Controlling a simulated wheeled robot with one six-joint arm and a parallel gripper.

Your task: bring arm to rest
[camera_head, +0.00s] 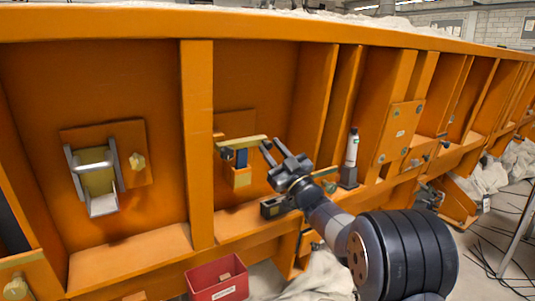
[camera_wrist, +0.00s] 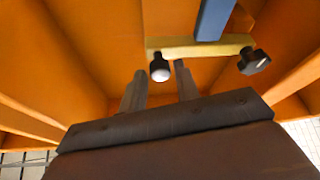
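My gripper (camera_head: 272,150) is in front of the orange sandbed wall, close to the right end of a yellow bar (camera_head: 240,142). In the wrist view my gripper (camera_wrist: 158,78) has its two fingers apart with nothing clearly between them. A round knob with a white face (camera_wrist: 160,70) on the yellow bar (camera_wrist: 200,48) shows just beyond the fingertips; I cannot tell if they touch it. A blue piece (camera_wrist: 214,18) crosses the bar, and a dark knob (camera_wrist: 254,61) sits at its right end.
Orange ribs (camera_head: 198,140) stand out on both sides of the bay. A white-and-dark cylinder (camera_head: 352,150) stands on the ledge right of my gripper. A dark box (camera_head: 273,207) lies below it. A red bin (camera_head: 218,280) is at the bottom. A metal bracket (camera_head: 95,165) is at left.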

